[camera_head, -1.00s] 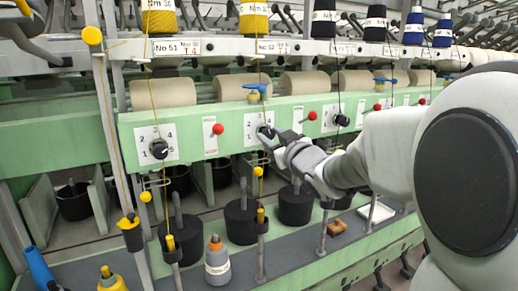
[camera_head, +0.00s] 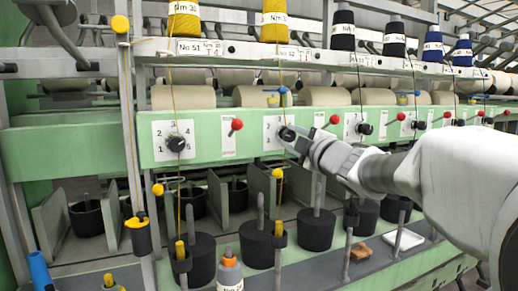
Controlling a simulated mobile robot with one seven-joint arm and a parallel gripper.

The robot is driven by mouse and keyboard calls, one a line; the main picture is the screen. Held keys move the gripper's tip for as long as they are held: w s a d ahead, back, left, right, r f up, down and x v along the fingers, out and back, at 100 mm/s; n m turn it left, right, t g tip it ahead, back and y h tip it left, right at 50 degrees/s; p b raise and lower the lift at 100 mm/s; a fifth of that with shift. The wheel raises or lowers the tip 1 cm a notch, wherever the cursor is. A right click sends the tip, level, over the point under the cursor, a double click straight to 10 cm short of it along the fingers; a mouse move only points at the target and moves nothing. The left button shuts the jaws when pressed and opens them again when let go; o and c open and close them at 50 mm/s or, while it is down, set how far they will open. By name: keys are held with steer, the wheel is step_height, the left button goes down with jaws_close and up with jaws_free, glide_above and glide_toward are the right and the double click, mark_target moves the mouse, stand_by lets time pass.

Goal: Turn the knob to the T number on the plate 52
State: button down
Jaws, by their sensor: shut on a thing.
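The number plate 52 (camera_head: 292,53) hangs on the white rail at upper centre; its T number is too small to read surely. Below it on the green beam is a white dial plate (camera_head: 273,131) with a black knob (camera_head: 286,133). My gripper (camera_head: 290,136) reaches in from the right and is shut on this knob. The fingers hide part of the dial, so where the knob points cannot be told. To the left, the plate No 51 (camera_head: 189,47) hangs above another dial with a black knob (camera_head: 176,143).
Red ball levers (camera_head: 236,125) stick out between the dials. Yellow threads run down from the cones (camera_head: 275,22) past the beam, one close to my gripper. Black pots (camera_head: 257,243) and posts stand on the shelf below. A grey upright (camera_head: 128,110) stands at left.

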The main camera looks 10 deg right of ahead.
steer(key=n+b, duration=0.3)
steer(key=n, duration=0.3)
steer(key=shift+d+f+y, duration=0.1)
steer(key=shift+f+y, duration=0.05)
steer(key=shift+y, duration=0.15)
steer(key=shift+n+g+b, duration=0.3)
steer(key=shift+n+b, duration=0.55)
steer(key=shift+n, duration=1.15)
steer(key=shift+y, duration=0.3)
steer(key=shift+c, duration=2.4)
jaws_free()
steer(key=p+v, duration=0.3)
steer(key=v, duration=1.4)
steer(key=shift+s, duration=0.2)
